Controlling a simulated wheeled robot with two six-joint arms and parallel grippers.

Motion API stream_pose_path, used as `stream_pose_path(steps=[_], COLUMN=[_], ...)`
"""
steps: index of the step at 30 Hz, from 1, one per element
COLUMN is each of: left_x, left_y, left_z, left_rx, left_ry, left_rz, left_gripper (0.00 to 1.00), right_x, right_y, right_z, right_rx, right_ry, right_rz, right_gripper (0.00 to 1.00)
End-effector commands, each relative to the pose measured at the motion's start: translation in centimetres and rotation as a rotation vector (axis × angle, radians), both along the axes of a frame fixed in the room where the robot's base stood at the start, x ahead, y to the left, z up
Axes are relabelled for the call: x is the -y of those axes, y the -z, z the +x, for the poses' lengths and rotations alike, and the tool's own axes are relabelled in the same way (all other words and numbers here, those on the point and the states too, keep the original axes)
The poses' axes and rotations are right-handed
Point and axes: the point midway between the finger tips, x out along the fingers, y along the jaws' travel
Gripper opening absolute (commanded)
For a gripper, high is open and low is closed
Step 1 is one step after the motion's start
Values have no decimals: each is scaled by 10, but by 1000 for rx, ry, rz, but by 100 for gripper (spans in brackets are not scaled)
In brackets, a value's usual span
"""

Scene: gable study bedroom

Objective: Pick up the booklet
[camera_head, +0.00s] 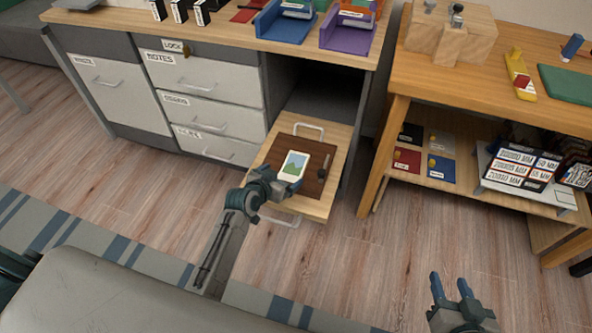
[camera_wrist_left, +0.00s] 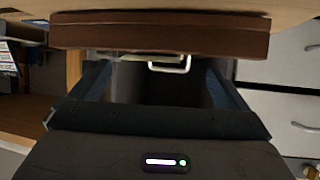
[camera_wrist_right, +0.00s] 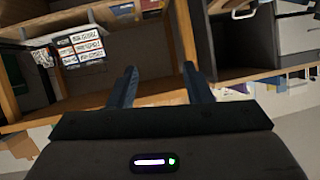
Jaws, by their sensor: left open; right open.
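A small white-edged item with a blue and green picture (camera_head: 295,165), which looks like the booklet, lies flat on a dark brown panel (camera_head: 316,184) on the pulled-out wooden surface. My left gripper (camera_head: 290,184) is open at the near edge of the panel, just below the picture item in the head view. My right gripper (camera_head: 452,286) is open and empty over the floor, far to the right.
Drawers (camera_head: 205,80) stand to the left. The wooden bench (camera_head: 400,92) at right holds labelled flat items (camera_head: 407,160) and boxes (camera_head: 520,165) on its shelf. The floor between is clear.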

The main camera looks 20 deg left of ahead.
Motion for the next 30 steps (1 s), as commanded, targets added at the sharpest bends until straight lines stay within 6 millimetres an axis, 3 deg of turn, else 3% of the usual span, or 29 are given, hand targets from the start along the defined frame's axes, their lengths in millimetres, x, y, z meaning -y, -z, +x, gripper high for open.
stream_pose_path(steps=[9, 21, 30], left_x=[5, 16, 16], left_y=[10, 29, 29], left_z=[17, 52, 54], left_rx=[0, -1, -1], left_ry=[1, 0, -1], left_rz=[0, -1, 1], left_gripper=[96, 96, 94], right_x=[3, 9, 9], right_y=[-21, -78, -83], right_z=[16, 42, 43], right_rx=[130, 445, 465], right_ry=[11, 34, 35], right_rz=[-11, -30, -31], right_gripper=[45, 45, 45])
